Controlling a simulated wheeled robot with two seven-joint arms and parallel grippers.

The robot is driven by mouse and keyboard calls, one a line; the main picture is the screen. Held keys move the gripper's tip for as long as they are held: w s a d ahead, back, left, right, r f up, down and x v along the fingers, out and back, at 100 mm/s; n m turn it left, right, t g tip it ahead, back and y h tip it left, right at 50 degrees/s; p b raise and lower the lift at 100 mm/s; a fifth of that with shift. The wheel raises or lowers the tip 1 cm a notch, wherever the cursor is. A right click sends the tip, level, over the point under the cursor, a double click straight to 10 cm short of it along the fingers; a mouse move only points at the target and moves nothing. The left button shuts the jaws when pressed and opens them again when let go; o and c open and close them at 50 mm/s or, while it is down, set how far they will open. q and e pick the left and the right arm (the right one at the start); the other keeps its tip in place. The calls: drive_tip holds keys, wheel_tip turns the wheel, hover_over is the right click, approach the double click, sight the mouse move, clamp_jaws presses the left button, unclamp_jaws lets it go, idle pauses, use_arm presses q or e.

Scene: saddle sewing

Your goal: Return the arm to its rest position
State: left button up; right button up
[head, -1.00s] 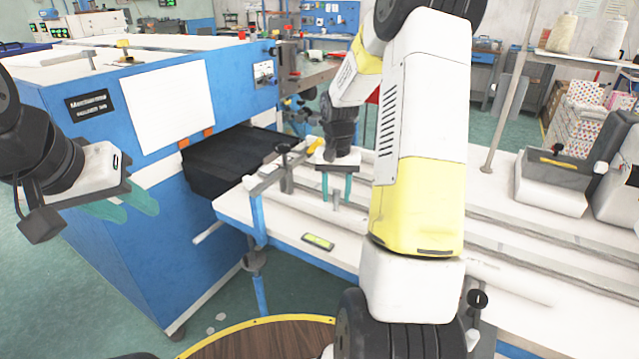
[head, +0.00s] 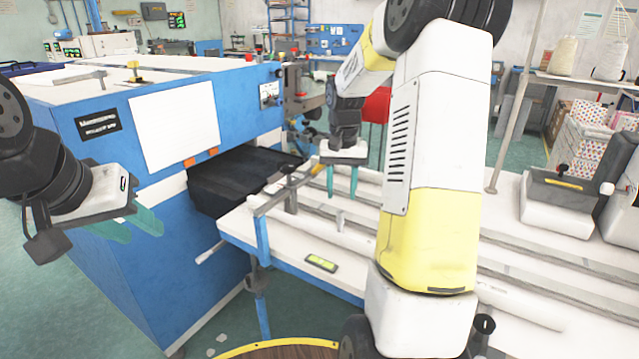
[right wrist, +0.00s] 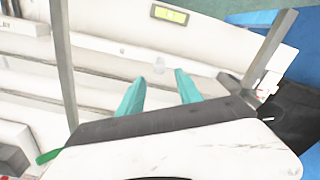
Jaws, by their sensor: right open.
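My right gripper (head: 342,180) hangs over the white worktable in the head view, its two green fingers pointing down, apart and empty. In the right wrist view its fingers (right wrist: 158,92) are spread with nothing between them. The white and yellow links of my right arm cover the middle of the head view. My left gripper (head: 132,226) is at the left, in front of the blue machine. Its green fingers point right and overlap in the picture, so its opening is hard to judge.
The blue machine (head: 125,200) stands at the left with a black cloth-like piece (head: 235,180) at its opening. The white table (head: 290,235) carries long rails and a small yellow-green level (head: 321,262). A grey-topped box (head: 560,200) stands at the right. A metal post (head: 505,120) rises behind the table.

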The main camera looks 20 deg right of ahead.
drive_tip(key=s+a+r+n+t, duration=0.25)
drive_tip(key=s+a+r, duration=0.35)
drive_tip(key=s+r, duration=0.35)
drive_tip(key=s+a+r+n+t+y, duration=0.1)
drive_tip(key=s+a+t, duration=0.1)
drive_tip(key=s, duration=0.4)
drive_tip(key=s+a+r+n+t+y, duration=0.1)
drive_tip(key=s+a+r, duration=0.1)
drive_tip(key=s+a, duration=0.2)
drive_tip(key=shift+s+r+t, duration=0.2)
drive_tip(key=shift+s+t, duration=0.15)
drive_tip(key=shift+s, duration=1.15)
